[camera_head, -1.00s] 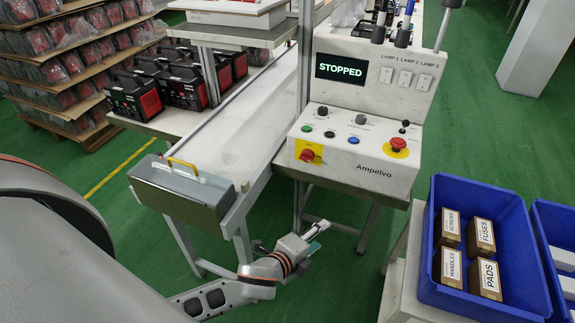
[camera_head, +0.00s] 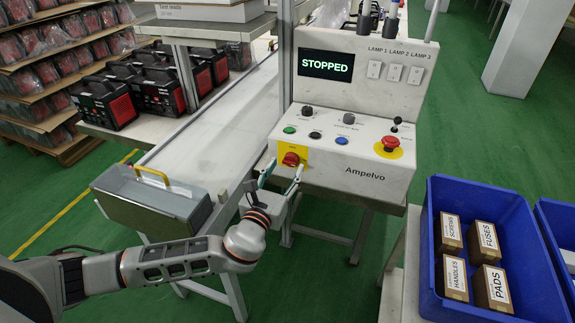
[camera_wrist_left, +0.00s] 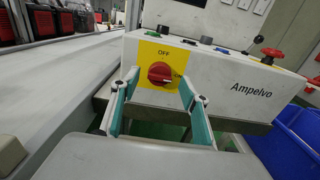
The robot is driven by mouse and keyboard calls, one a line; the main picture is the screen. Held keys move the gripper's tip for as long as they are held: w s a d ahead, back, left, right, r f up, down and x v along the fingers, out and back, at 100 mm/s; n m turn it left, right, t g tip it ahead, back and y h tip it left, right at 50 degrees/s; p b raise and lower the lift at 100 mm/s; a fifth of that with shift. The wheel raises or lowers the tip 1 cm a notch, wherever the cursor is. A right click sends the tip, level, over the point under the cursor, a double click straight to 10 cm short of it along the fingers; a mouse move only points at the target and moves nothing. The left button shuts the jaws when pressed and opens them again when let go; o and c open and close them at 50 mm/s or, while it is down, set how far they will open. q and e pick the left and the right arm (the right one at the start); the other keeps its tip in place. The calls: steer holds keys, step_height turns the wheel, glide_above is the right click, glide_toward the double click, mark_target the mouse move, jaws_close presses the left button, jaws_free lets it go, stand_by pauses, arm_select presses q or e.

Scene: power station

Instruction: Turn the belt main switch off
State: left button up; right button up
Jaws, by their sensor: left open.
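The belt main switch is a red rotary knob (camera_head: 291,159) on a yellow plate at the lower left of the control panel (camera_head: 352,150). In the left wrist view the knob (camera_wrist_left: 160,73) lies between my fingertips, a little beyond them, with "OFF" printed above it. Its grip points roughly sideways, toward a small label at its right. My left gripper (camera_head: 282,174) is open in front of the knob, one finger on each side; I cannot tell whether it touches. The screen (camera_head: 325,65) reads "STOPPED". My right gripper is not in view.
A red emergency button (camera_head: 389,146) and several small buttons and knobs share the panel. The conveyor belt (camera_head: 205,130) runs at the left, with a grey case (camera_head: 150,202) at its near end. Blue bins (camera_head: 480,190) stand at the right.

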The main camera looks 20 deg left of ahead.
mark_target(290, 161)
arm_select(q)
steer(key=shift+w, duration=1.4)
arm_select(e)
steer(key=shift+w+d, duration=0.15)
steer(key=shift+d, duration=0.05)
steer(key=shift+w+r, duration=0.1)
arm_select(q)
steer(key=shift+c, duration=1)
steer(key=c, duration=0.9)
steer(key=shift+o, duration=0.2)
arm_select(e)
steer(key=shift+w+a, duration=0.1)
